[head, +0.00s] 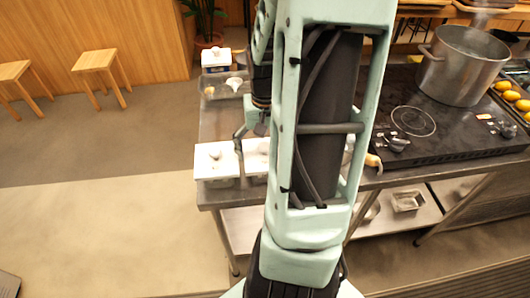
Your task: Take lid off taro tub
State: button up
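White tubs with white lids stand near the front left corner of the steel counter. I cannot tell which one holds taro. My gripper (239,138) is small in the view and partly covered by my arm. Its visible dark finger points down close above the tubs, near the gap between them. I cannot tell whether it touches a lid or whether it is open.
A white box (216,59) and a small white funnel-like item (234,83) are at the counter's far end. A large steel pot (463,65) stands on the black cooktop (412,119) at right. Two wooden stools (97,62) stand on the floor at left.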

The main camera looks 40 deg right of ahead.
jog(key=c, duration=0.7)
jog(key=shift+s+a, duration=0.1)
jog(key=shift+s, duration=0.05)
jog(key=shift+c, duration=0.5)
jog(key=shift+f, duration=0.1)
jog(key=shift+s, duration=0.1)
